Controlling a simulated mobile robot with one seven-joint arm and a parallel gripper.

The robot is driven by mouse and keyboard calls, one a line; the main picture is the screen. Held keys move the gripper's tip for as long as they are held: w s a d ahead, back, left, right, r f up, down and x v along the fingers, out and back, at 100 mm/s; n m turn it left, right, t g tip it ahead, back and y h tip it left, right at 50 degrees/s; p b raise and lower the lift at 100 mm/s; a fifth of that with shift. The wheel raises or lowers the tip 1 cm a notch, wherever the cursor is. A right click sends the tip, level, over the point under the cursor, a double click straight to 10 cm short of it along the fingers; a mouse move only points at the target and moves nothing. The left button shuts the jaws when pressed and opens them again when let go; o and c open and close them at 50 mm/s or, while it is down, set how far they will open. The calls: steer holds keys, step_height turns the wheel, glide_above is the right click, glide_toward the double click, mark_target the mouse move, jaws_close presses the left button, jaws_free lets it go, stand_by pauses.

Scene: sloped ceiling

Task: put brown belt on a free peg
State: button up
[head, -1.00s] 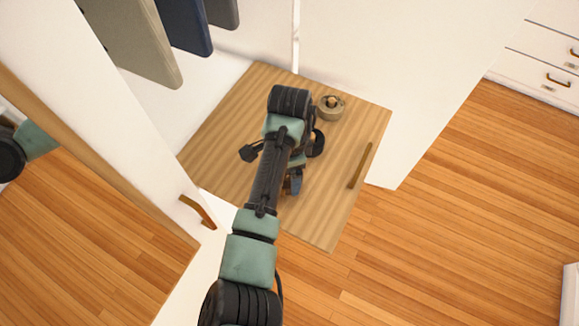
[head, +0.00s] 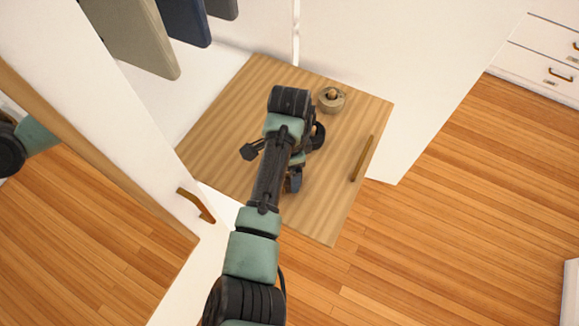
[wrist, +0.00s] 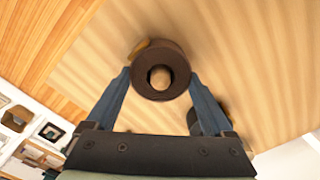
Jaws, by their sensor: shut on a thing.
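The brown belt (wrist: 146,83) is a dark rolled ring in the wrist view. My gripper (wrist: 160,80) is shut on it, with one blue-grey finger on each side. A light wooden peg end (wrist: 159,76) shows inside the ring's hole, against a pale wood panel (wrist: 90,85). I cannot tell whether the peg passes into the ring or lies just behind it. In the head view my arm hides most of the gripper and the belt. There the panel (head: 230,120) carries a grey-beige roll (head: 331,99) with a wooden knob in its middle.
A brown handle (head: 362,158) is on the panel's right part. Another handle (head: 196,205) is on the white door at left. Folded cloths (head: 135,35) hang at upper left. White drawers (head: 540,60) stand at upper right. The wood floor (head: 460,220) at right is clear.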

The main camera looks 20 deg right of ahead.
steer(key=o, duration=1.2)
steer(key=shift+o, duration=0.2)
step_height(320, 180, up, 13)
steer(key=p, duration=0.1)
steer(key=shift+p, duration=0.4)
steer(key=w+d+r+n+t+h+p, duration=0.2)
steer(key=w+r+t, duration=0.2)
steer(key=r, duration=0.5)
steer(key=w+d+r+n+t+h+p, duration=0.25)
steer(key=w+r, duration=0.25)
steer(key=r, duration=0.3)
step_height(320, 180, up, 19)
steer(key=w+a+n+t+h+p, duration=0.2)
steer(key=a+n+t, duration=0.15)
steer(key=t, duration=0.35)
steer(key=s+a+r+n+t+y+p, duration=0.1)
steer(key=s+a+r+n+t, duration=0.15)
steer(key=r, duration=0.55)
steer(key=s+a+r+n+t+p, duration=0.1)
steer(key=s+a+r+n+t, duration=0.2)
steer(key=r, duration=0.6)
steer(key=s+a+r+n+t+y+p, duration=0.2)
steer(key=s+a+r+n+t+y, duration=0.3)
steer(key=r, duration=0.8)
steer(key=s+a+n+t, duration=0.1)
steer(key=s+a+t, duration=0.2)
steer(key=s+a, duration=0.2)
steer(key=shift+s+a, duration=0.2)
steer(key=shift+s, duration=0.2)
